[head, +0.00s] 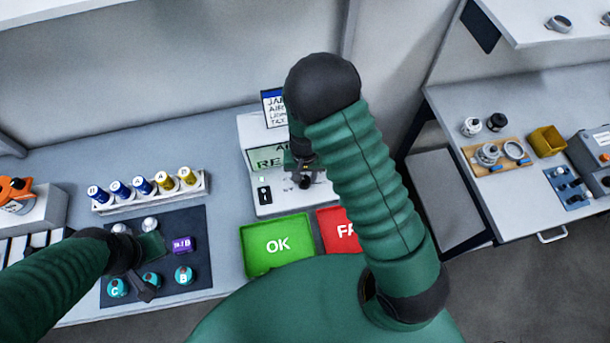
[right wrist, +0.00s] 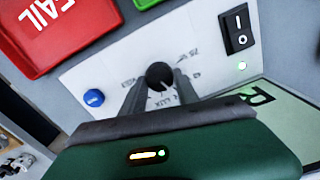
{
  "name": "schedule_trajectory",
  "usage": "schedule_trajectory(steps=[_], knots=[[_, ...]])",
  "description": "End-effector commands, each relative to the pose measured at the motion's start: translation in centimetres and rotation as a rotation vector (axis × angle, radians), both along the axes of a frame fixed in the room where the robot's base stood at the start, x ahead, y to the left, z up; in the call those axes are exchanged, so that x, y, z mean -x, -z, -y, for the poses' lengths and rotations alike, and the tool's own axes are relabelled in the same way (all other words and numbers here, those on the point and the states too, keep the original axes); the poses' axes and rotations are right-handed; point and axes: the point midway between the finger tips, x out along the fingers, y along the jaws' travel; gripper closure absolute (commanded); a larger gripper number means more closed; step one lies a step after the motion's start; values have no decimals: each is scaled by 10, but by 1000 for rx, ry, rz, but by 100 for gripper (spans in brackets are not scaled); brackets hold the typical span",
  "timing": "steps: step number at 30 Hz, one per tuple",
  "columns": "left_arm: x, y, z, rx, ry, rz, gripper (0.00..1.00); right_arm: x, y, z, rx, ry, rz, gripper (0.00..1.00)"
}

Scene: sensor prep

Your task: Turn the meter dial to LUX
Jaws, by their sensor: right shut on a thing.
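The white meter (head: 246,135) stands at the back centre of the bench in the head view, with a pale green display reading "RE…" partly hidden by my right arm. Its black dial knob (right wrist: 159,74) shows in the right wrist view on the white panel, ringed by small marks, with "LUX" on the gripper's side of it. My right gripper (right wrist: 160,92) is shut on the knob; in the head view it (head: 304,178) is at the meter's front. The dial's pointer is not clear. My left gripper (head: 148,272) hovers over the dark mat; its finger gap is unclear.
A green OK tray (head: 248,271) and a red FAIL tray (head: 326,240) lie before the meter. The panel has a black switch (right wrist: 238,28) and a blue button (right wrist: 94,97). A rack (head: 100,208) of several vials stands left, behind the mat (head: 200,220) with small parts.

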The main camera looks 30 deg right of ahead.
Motion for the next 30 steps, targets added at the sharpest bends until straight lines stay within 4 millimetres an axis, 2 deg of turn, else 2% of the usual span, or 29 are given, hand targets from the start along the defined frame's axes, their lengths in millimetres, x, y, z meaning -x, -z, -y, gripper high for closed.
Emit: schedule_trajectory(steps=[17,23,30], knots=[[0,-3,0,0,0,0,100,3,0,1,0,54,-9,100],[0,-8,0,0,0,0,100,3,-1,1,1,148,-10,100],[0,-15,0,0,0,0,100,3,-1,1,2,338,-12,100]])
